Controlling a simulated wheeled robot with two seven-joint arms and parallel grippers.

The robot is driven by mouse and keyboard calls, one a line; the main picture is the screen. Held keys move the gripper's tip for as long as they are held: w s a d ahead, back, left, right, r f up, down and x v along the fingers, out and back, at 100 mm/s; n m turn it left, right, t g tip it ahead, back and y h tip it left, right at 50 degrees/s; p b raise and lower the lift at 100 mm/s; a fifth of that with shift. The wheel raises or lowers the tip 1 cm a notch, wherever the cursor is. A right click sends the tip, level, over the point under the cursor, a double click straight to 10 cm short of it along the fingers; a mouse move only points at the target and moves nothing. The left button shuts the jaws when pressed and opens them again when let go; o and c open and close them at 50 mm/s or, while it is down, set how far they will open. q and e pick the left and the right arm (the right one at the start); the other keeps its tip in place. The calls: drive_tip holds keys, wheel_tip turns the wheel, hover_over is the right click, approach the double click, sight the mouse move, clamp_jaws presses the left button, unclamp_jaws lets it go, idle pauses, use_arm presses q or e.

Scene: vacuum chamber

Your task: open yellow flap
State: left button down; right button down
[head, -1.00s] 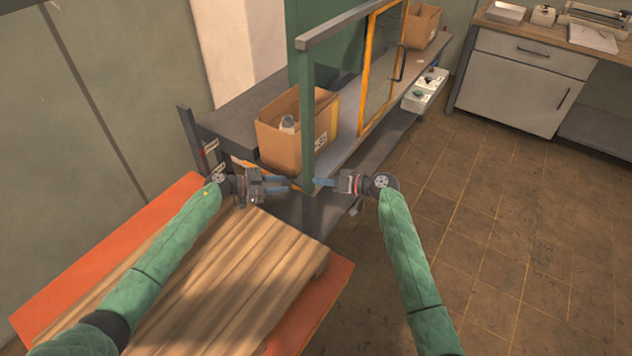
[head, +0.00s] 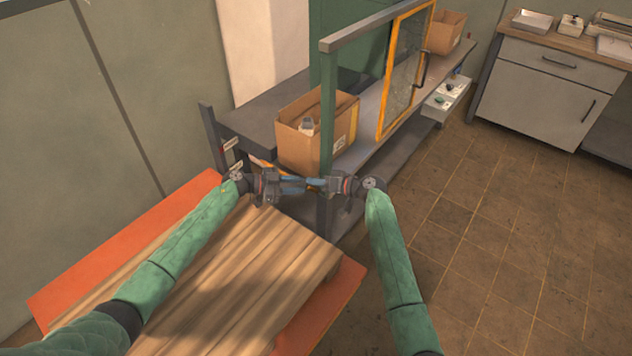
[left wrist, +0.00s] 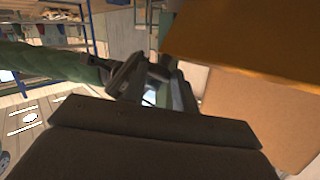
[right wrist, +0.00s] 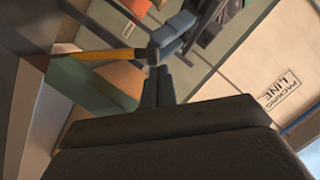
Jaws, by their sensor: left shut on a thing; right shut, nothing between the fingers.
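The yellow-framed glazed flap (head: 384,112) stands upright on the bench in the head view, well beyond both grippers. A dark handle (head: 420,75) shows at its right side. My left gripper (head: 307,185) is in front of the cardboard box, by the green post. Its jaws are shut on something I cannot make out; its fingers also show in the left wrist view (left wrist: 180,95). My right gripper (head: 318,184) is shut and empty, its fingers pointing left and overlapping the left fingertips in view. Whether they touch cannot be told.
The open cardboard box (head: 302,150) holds a pale item (head: 307,126) beside the green post (head: 327,110). A wooden slatted stack (head: 230,270) on an orange base (head: 110,250) lies below my left arm. Grey cabinets (head: 540,85) stand at the right. Tiled floor (head: 510,240) is clear.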

use_arm(q)
drive_tip(key=shift+s+d, duration=0.1)
drive_tip(key=shift+d, duration=0.2)
drive_tip(key=c, duration=1.4)
unclamp_jaws()
drive_tip(key=shift+w+a, duration=0.25)
drive_tip(key=shift+a, duration=0.1)
